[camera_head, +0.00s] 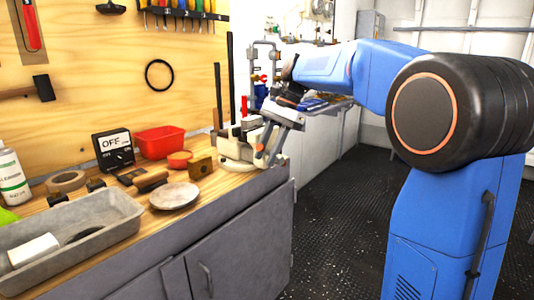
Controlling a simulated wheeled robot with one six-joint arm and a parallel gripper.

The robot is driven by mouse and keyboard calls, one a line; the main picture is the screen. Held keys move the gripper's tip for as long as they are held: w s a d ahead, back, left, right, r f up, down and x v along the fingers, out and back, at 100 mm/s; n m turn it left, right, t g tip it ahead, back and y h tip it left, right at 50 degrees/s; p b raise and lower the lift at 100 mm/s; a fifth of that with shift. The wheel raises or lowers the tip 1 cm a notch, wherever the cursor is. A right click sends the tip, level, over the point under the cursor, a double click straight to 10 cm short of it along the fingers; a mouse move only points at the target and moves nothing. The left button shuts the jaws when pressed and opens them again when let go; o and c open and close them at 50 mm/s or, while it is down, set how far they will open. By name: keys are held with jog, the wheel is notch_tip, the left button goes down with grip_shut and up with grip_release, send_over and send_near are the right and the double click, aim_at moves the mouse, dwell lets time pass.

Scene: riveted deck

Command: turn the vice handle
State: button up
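The vice (232,147) is a pale, bulky block with a dark jaw part, at the far right end of the wooden bench top. My gripper (267,154) is at the vice's right side, pointing down and left past the bench end. Its two grey fingers overlap the vice in the picture. I cannot make out the vice handle; it is hidden or too small beside the fingers. I cannot tell whether the fingers touch it or are closed on it.
The bench holds a grey tray (112,213), a round plate (174,196), a red bin (160,141), an "OFF" box (113,149) and a brass-coloured block (201,166). Pipes and valves (264,62) stand behind my gripper. The dark floor (335,220) right of the cabinet is clear.

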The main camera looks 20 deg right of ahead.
grip_shut()
